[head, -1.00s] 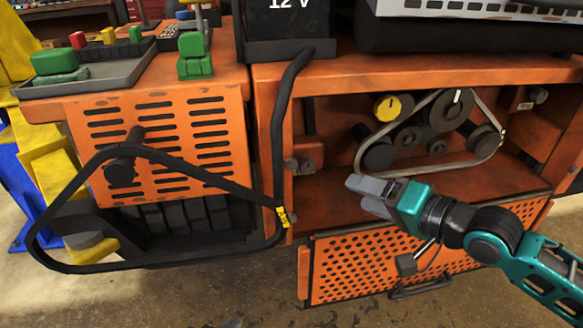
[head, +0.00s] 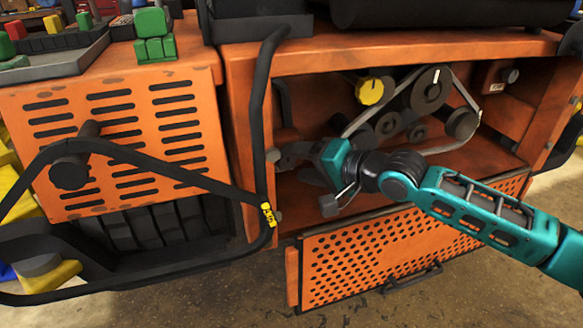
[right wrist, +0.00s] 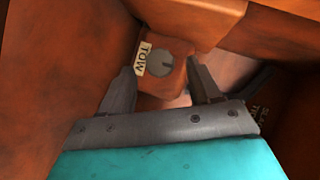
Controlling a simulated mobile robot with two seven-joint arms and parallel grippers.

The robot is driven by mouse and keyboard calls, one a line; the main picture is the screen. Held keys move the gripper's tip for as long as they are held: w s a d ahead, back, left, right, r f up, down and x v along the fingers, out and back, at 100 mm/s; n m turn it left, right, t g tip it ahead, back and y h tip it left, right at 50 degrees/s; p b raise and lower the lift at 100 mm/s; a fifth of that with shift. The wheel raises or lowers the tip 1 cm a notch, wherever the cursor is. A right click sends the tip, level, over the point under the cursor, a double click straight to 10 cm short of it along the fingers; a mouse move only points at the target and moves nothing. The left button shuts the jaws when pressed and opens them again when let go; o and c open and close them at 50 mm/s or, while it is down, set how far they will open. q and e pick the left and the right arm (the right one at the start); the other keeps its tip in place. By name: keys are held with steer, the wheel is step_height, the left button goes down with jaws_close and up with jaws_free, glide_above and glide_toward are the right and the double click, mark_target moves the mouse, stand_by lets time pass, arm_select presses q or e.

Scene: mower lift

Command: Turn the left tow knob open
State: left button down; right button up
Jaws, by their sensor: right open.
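The left tow knob is a grey round dial (right wrist: 161,65) with a dark pointer mark, on an orange block beside a white TOW label, in the right wrist view. In the head view a grey knob (head: 273,155) shows at the left post of the orange bay. My right gripper (head: 297,161) reaches into the left side of the bay and faces that post. In the wrist view its two fingers (right wrist: 160,72) are open, one on each side of the dial. I cannot tell whether they touch it. My left gripper is not in view.
The belt with pulleys (head: 415,110) and a yellow knob (head: 370,91) sit right of my gripper. Another knob (head: 510,75) is on the bay's right wall. A perforated orange panel (head: 400,240) hangs below. A black bar loop (head: 150,160) stands at the left.

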mark_target(290, 162)
steer(key=shift+x, duration=0.75)
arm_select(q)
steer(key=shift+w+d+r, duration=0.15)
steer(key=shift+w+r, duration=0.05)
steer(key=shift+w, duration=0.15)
arm_select(e)
steer(key=shift+x, duration=0.75)
